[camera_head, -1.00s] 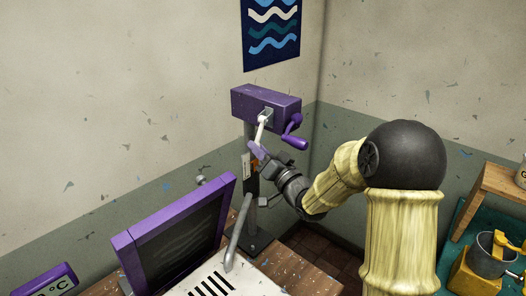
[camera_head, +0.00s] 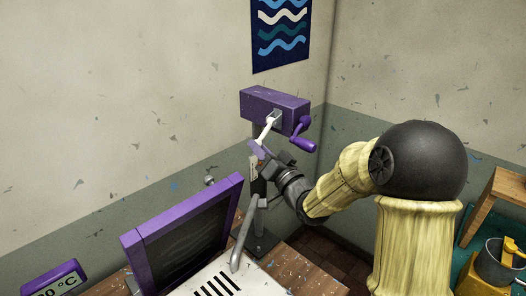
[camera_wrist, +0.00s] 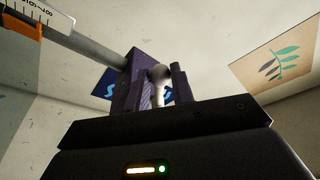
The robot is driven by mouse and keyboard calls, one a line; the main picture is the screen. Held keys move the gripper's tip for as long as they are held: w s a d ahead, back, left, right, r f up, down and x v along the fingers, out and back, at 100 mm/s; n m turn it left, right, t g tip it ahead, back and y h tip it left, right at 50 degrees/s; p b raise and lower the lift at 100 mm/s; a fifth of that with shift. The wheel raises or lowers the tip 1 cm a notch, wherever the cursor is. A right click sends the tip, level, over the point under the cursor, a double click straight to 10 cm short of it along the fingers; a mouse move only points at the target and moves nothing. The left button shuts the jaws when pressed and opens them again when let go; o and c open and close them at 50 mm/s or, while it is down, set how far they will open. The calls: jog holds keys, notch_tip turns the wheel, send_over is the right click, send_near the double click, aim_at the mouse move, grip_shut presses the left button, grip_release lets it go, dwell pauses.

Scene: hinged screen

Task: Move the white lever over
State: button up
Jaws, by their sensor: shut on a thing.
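The white lever (camera_head: 267,127) hangs from a grey plate on the front of a purple box (camera_head: 268,104) on a post. It slants down and to the left. My gripper (camera_head: 258,148) is shut on the lever's lower end, which its fingers partly hide. In the wrist view the lever's pale rounded part (camera_wrist: 160,76) stands between the two dark fingers of my gripper (camera_wrist: 160,92).
A purple crank handle (camera_head: 302,137) sticks out just right of the lever. A purple-framed hinged screen (camera_head: 187,236) stands at the front left beside a grey bent bar (camera_head: 246,235). A bucket (camera_head: 500,262) stands at the far right.

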jog(key=shift+r, duration=0.2)
jog(key=shift+o, duration=0.2)
jog(key=shift+s+a+r+p, duration=0.2)
jog(key=shift+r, duration=0.3)
jog(key=shift+s+a+r+p, duration=0.15)
jog(key=shift+a+r+p, duration=0.05)
jog(key=shift+r, duration=0.25)
jog(key=o, duration=0.8)
jog(key=shift+s, duration=0.1)
jog(key=shift+o, duration=0.2)
jog(key=shift+f, duration=0.15)
jog(key=b+v, duration=0.8)
jog(key=v, duration=0.9)
